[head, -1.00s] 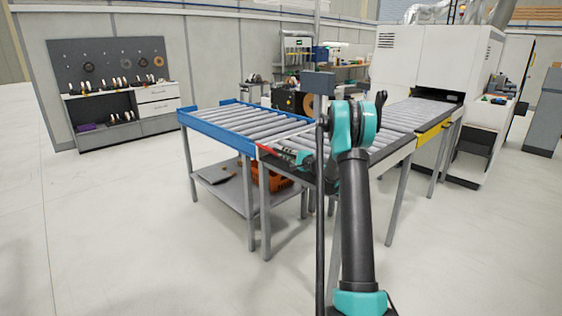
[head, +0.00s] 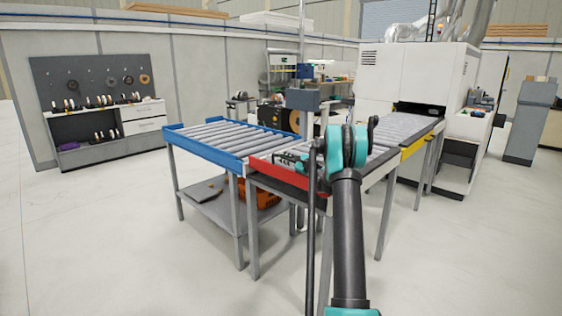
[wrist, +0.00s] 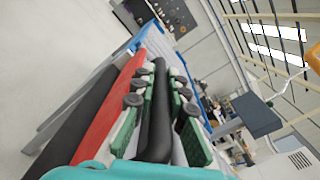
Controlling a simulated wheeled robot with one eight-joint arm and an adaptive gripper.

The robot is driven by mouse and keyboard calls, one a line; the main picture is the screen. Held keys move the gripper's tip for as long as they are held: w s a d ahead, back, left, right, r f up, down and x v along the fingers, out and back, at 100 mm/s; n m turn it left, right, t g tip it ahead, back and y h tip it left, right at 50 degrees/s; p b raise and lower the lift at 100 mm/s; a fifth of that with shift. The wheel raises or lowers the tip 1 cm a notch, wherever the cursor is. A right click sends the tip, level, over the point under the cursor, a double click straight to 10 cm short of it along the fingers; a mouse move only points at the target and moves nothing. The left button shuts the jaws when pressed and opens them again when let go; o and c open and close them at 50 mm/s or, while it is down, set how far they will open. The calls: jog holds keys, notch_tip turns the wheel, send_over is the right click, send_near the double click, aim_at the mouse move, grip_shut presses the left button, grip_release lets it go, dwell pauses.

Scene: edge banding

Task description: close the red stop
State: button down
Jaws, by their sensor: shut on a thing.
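The red stop (head: 285,176) is a long red bar across the front end of the roller table, behind the dark edge. In the wrist view the red stop (wrist: 112,104) runs lengthwise left of my fingers. My gripper (head: 288,160) is just behind the stop, low over the rollers, partly hidden by my arm. In the wrist view my gripper (wrist: 155,90), with green and grey fingers, is shut on a black bar (wrist: 158,112) parallel to the stop. I cannot tell how this bar joins the stop.
A blue-edged roller table (head: 205,146) adjoins on the left. A grey post with a box (head: 302,99) stands close behind my arm. A white machine (head: 412,72) is at the back right. The floor in front is clear.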

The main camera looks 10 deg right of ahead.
jog(key=shift+w+d, duration=0.15)
jog(key=shift+d, duration=0.15)
jog(key=c, duration=1.5)
grip_release()
jog(key=shift+c, duration=0.2)
jog(key=v, duration=1.2)
